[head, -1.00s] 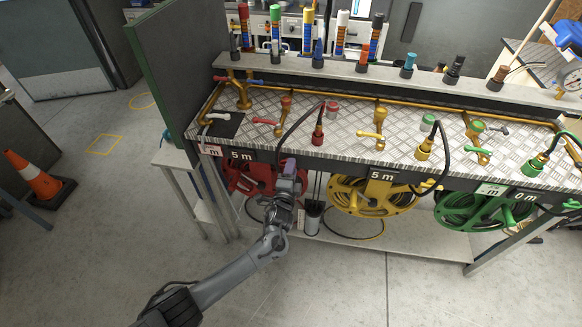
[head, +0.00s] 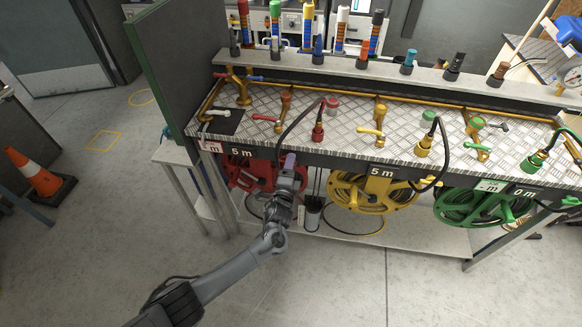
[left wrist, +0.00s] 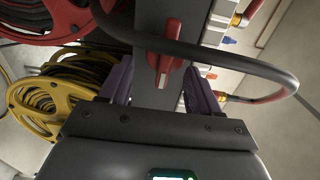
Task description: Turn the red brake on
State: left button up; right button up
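The red hose reel (head: 245,175) hangs under the left part of the bench. It also shows at the top left of the left wrist view (left wrist: 50,33). In that view, a red handle (left wrist: 165,48), which looks like the red brake, sits on a dark grey bar. My left gripper (head: 289,163) is in front of the bench edge, right of the red reel. In the left wrist view, its purple fingers (left wrist: 158,80) are apart, one on each side of the handle; contact cannot be told. The handle is hidden behind the gripper in the head view. My right gripper is out of view.
The yellow reel (head: 372,195) and green reel (head: 483,207) hang farther right. A black hose (left wrist: 240,62) loops close above the fingers in the left wrist view. The floor in front is clear.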

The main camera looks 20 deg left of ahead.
pick_arm(q)
jog(key=shift+d+r, duration=0.1)
jog(key=s+d+p, duration=0.1)
jog(key=s+p, duration=0.2)
jog(key=s, duration=0.7)
jog(key=shift+s+d+p, duration=0.3)
jog(key=shift+s+p, duration=0.05)
